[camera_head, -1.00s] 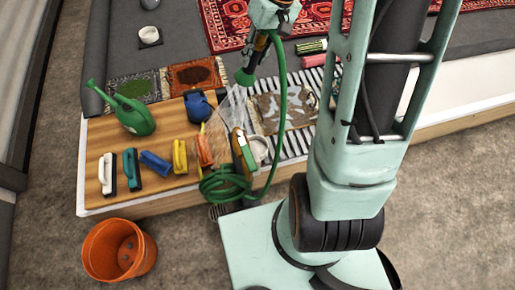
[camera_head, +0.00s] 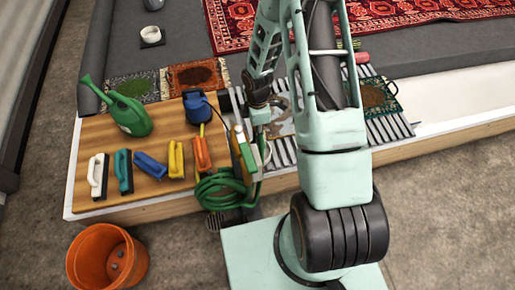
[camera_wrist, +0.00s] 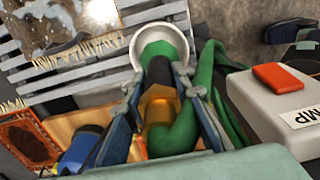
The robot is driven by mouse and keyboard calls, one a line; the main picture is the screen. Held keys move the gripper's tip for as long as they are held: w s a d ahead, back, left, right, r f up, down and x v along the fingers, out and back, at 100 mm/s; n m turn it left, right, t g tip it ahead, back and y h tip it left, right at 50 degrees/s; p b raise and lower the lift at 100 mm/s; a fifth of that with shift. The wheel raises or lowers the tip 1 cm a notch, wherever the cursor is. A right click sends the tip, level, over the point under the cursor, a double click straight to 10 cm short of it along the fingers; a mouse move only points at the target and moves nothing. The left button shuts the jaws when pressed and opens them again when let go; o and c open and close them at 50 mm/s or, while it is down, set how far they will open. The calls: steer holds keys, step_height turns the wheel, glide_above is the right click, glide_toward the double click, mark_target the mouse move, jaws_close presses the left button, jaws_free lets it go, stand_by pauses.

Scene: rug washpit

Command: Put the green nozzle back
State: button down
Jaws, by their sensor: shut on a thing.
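The green nozzle (camera_wrist: 160,50) with its brass-coloured collar sits between the two fingers of my gripper (camera_wrist: 158,78), which is shut on it. Its green head is over or partly inside a white round holder (camera_wrist: 160,27); I cannot tell how deep it is. In the head view my gripper (camera_head: 260,116) is low beside the pump box (camera_head: 243,152), and it mostly hides the nozzle and holder. The green hose (camera_wrist: 212,85) bends from the nozzle and runs beside it; its coil (camera_head: 218,190) hangs at the board's front edge.
A wooden board (camera_head: 93,145) left of my gripper carries a green watering can (camera_head: 129,114), a blue item (camera_head: 197,106) and several brushes. The labelled pump box (camera_wrist: 265,110) is close on the right in the wrist view. An orange bucket (camera_head: 107,258) stands on the floor.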

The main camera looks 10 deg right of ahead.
steer(key=shift+w+f+b, duration=0.1)
steer(key=shift+f+b, duration=0.65)
steer(key=shift+f, duration=2.5)
steer(key=shift+f, duration=0.1)
steer(key=shift+f, duration=0.15)
steer(key=c, duration=1.6)
jaws_free()
step_height(320, 180, up, 12)
steer(key=p, duration=0.3)
steer(key=shift+r, duration=0.25)
